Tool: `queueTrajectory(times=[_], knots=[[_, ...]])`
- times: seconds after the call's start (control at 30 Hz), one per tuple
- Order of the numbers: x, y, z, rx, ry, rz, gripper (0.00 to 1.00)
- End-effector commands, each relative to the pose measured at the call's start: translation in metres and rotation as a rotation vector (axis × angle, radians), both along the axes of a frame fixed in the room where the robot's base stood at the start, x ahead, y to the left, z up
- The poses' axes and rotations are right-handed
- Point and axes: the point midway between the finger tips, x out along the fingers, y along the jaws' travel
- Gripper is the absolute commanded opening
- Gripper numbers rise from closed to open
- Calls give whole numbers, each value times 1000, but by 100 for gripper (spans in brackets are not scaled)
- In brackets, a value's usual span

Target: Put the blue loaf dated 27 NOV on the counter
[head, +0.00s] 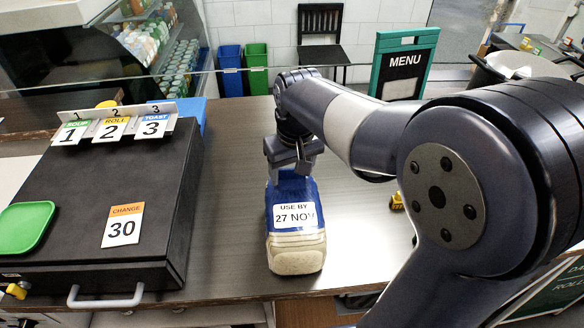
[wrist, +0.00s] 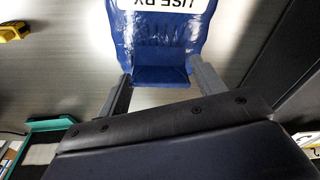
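The blue loaf (head: 296,245) carries a white label that reads USE BY 27 NOV. In the head view it is at the middle of the dark counter (head: 235,215), its pale end towards me; whether it rests there or hangs just above is not clear. My gripper (head: 289,178) is at the loaf's far blue end. In the wrist view, the fingers of my gripper (wrist: 161,72) stand apart, one on each side of the narrow blue end of the loaf (wrist: 160,40). I cannot tell whether they press on it.
A black case (head: 95,200) with number cards, a CHANGE 30 card and a green tray (head: 24,228) stands at left. A small yellow thing (head: 397,202) lies right of the loaf, partly behind my arm. A clear screen edge (head: 235,70) crosses behind. A MENU board (head: 404,62) stands beyond.

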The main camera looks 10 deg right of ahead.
Motion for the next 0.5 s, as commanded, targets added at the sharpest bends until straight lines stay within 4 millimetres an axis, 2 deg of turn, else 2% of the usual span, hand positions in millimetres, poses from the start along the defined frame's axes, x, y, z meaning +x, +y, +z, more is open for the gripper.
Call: queueTrajectory(times=[0.03, 0.13, 0.37, 0.5], knots=[[0, 0, 0, 0, 0, 0, 68], [0, 0, 0, 0, 0, 0, 77], [0, 0, 1, 0, 0, 0, 77], [0, 0, 11, 1, -3, 0, 77]])
